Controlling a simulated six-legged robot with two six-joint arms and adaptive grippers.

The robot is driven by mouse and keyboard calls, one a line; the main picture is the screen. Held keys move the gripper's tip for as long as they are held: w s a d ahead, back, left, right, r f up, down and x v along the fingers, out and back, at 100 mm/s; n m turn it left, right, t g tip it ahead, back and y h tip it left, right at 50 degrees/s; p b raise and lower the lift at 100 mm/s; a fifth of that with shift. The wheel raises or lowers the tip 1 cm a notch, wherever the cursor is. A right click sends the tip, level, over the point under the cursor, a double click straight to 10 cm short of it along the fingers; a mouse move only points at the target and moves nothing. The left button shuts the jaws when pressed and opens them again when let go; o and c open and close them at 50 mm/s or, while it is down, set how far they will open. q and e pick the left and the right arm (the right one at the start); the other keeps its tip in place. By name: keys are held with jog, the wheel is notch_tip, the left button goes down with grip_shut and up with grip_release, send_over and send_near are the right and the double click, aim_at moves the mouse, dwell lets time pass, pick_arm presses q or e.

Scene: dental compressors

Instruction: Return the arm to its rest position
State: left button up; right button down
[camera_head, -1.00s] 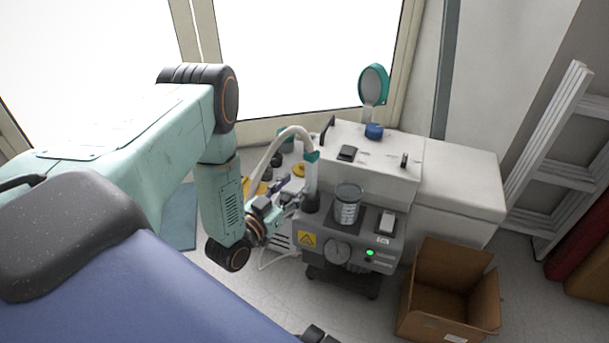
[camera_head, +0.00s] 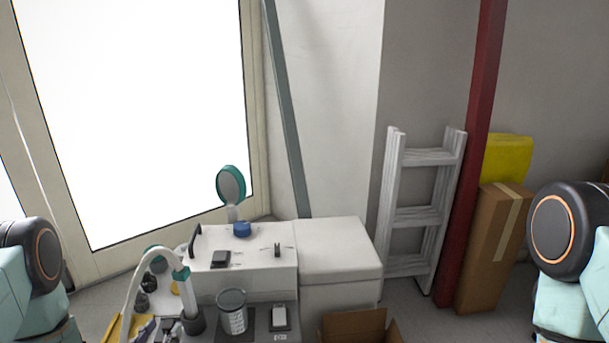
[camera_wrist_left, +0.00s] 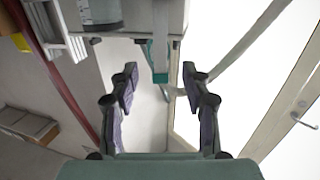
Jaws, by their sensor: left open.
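My left gripper (camera_wrist_left: 161,88) is open in the left wrist view, with nothing between its two dark, purple-tinged fingers. In the head view part of the left gripper (camera_head: 160,328) shows low at the left, beside the hose. The pale curved hose (camera_head: 135,285) with a teal collar (camera_head: 181,273) stands on the grey compressor (camera_head: 262,318). The collar (camera_wrist_left: 157,62) also shows beyond the fingertips in the left wrist view. My left arm shows at the head view's left edge and my right arm at its right edge. The right gripper is out of view.
A clear jar (camera_head: 232,312) stands on the compressor. Behind are a white cabinet (camera_head: 340,250) and a round teal-rimmed piece (camera_head: 231,185). An open cardboard box (camera_head: 358,326), white ladder (camera_head: 420,215), red post (camera_head: 474,150) and tall carton (camera_head: 492,250) stand to the right.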

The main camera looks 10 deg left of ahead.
pick_arm(q)
jog(key=s+d+f+n+g, duration=0.1)
jog(key=s+d+f+g, duration=0.5)
jog(key=s, duration=0.4)
jog(key=s+d+f+n+g, duration=0.1)
jog(key=s+d+f+g, duration=0.3)
jog(key=s+f+g, duration=0.45)
jog(key=s+d+r+g, duration=0.3)
jog(key=s+r, duration=0.2)
jog(key=s, duration=0.6)
notch_tip(320, 180, up, 14)
jog(key=w+m+p, duration=0.1)
jog(key=p, duration=1.2)
jog(key=shift+d+m, duration=0.25)
jog(key=shift+m, duration=0.05)
jog(key=shift+w+f, duration=0.1)
jog(key=shift+f, duration=0.05)
jog(key=shift+c, duration=0.2)
